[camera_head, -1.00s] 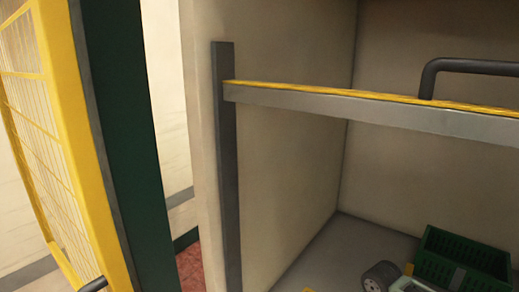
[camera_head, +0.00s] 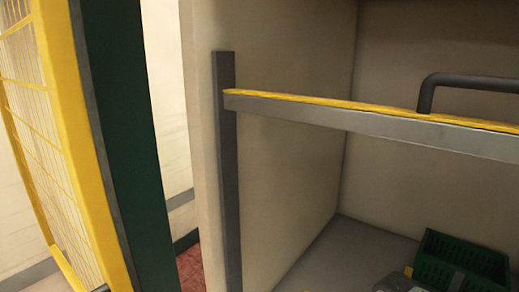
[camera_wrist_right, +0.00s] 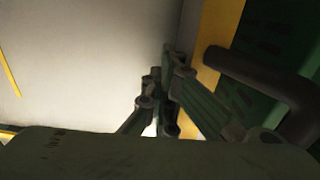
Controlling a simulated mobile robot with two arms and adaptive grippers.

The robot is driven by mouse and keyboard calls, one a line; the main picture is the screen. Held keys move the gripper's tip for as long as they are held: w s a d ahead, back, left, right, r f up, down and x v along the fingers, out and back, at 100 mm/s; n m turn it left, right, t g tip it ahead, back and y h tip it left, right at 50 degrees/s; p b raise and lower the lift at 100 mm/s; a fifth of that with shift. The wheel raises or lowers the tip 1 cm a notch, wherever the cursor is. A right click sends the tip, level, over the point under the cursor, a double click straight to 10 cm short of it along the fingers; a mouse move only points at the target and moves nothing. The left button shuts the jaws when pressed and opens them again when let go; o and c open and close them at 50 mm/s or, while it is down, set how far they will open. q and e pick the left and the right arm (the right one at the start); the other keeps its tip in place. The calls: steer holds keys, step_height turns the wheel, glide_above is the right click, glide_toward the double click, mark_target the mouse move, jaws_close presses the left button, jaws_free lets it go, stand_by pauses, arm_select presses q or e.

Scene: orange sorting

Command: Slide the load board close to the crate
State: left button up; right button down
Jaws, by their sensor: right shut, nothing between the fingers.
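The load board, a grey bar with a yellow top strip (camera_head: 330,114), runs across the front of a beige bay in the head view. A dark bent handle (camera_head: 480,80) rises from it. The green crate (camera_head: 437,246) sits on the bay floor behind and below it, at lower right. In the right wrist view my right gripper (camera_wrist_right: 171,65) is shut and empty, its fingers just left of the dark handle (camera_wrist_right: 255,80) and the yellow strip (camera_wrist_right: 217,40). I cannot tell whether they touch. My left gripper is not in view.
A dark post (camera_head: 228,170) stands at the board's left end. A yellow-framed mesh panel (camera_head: 75,130) and dark green column (camera_head: 125,150) stand at far left. Bare bay floor (camera_head: 350,250) lies left of the crate.

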steer(key=shift+s+d, duration=0.2)
steer(key=shift+d, duration=0.1)
steer(key=shift+s+d+p, duration=0.6)
steer(key=shift+s+d, duration=0.05)
steer(key=shift+d, duration=0.25)
steer(key=shift+w+a+r+p, duration=0.2)
steer(key=shift+w+a+r, duration=0.2)
steer(key=shift+a, duration=0.15)
steer(key=shift+w+a+r+p, duration=0.2)
steer(key=shift+w+a+r, duration=0.15)
steer(key=shift+a, duration=0.25)
steer(key=shift+w+a+r+p, duration=0.2)
steer(key=shift+w+a+r, duration=0.1)
steer(key=shift+w+a, duration=0.2)
steer(key=s+a+r+p, duration=0.3)
steer(key=s+r+p, duration=0.1)
steer(key=r+p, duration=0.6)
steer(key=p, duration=0.3)
steer(key=shift+s+a+f, duration=0.1)
steer(key=shift+s+a, duration=0.05)
